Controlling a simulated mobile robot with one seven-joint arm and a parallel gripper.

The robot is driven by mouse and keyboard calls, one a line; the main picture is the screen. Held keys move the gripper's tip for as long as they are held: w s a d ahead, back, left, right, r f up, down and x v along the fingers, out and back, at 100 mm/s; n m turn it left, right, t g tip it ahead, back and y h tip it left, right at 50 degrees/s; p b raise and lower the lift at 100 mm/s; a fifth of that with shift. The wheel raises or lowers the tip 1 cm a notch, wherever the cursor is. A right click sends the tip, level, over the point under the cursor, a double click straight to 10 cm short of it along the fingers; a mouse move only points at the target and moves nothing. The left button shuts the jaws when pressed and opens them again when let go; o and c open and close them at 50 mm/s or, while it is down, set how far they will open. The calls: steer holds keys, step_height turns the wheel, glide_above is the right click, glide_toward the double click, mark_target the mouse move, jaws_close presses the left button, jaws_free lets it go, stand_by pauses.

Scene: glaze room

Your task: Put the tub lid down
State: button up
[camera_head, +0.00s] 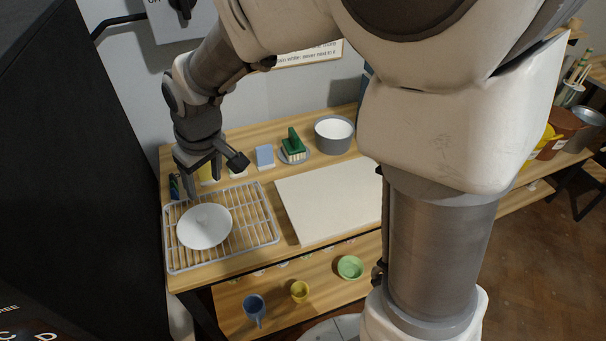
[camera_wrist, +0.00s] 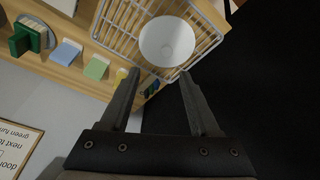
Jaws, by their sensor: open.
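The tub lid, a round white disc (camera_head: 204,226), lies on the wire rack (camera_head: 265,236) at the left of the table. In the wrist view the lid (camera_wrist: 166,42) lies on the rack beyond my fingertips. My gripper (camera_head: 200,186) is open and empty, behind the lid near the rack's far edge. In the wrist view its two fingers (camera_wrist: 158,85) stand apart with nothing between them, and a gap shows between them and the lid.
A pale board (camera_head: 330,203) lies right of the rack. Behind stand a blue block (camera_head: 265,156), a green brush (camera_head: 293,145) and a grey tub with white contents (camera_head: 334,134). Cups and a green bowl (camera_head: 350,267) stand on the lower shelf. A dark panel (camera_head: 70,150) rises at left.

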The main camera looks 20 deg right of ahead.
steer(key=s+d+r+m+t, duration=0.1)
steer(key=s+d+r+m, duration=0.2)
steer(key=s+d+r, duration=0.2)
steer(key=s+d+r+m+t+h, duration=0.1)
steer(key=s+d+r+m, duration=0.3)
steer(key=s+d, duration=0.8)
steer(key=shift+d+r+t+h, duration=0.3)
steer(key=shift+d+r+t, duration=0.15)
steer(key=shift+r, duration=0.4)
steer(key=shift+d, duration=0.15)
